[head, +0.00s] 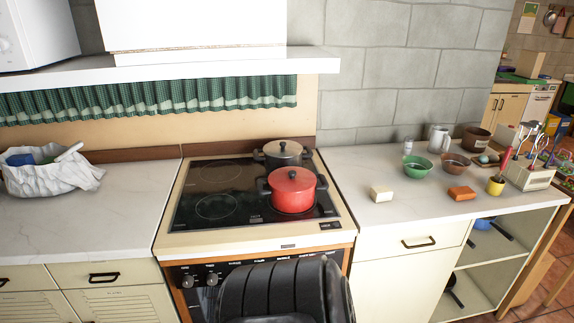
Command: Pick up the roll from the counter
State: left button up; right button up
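No item on the counters is clearly a roll. A whitish rod-like piece (69,151) sticks out of a crumpled white bag (48,177) on the left counter (120,200). A small cream block (381,194) and an orange-brown block (461,193) lie apart near the front of the right counter (385,225). I cannot tell whether any of these is the roll. Neither of my grippers is in view.
A green bowl (417,169), brown bowl (455,165) and yellow pot (495,186) stand on the right. A shelf (180,65) overhangs the left and middle.

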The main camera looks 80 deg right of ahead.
aim_at(379, 194)
jog(key=z, duration=3.4)
jog(key=l, duration=0.35)
jog(key=l+u, duration=0.5)
jog(key=l, duration=1.9)
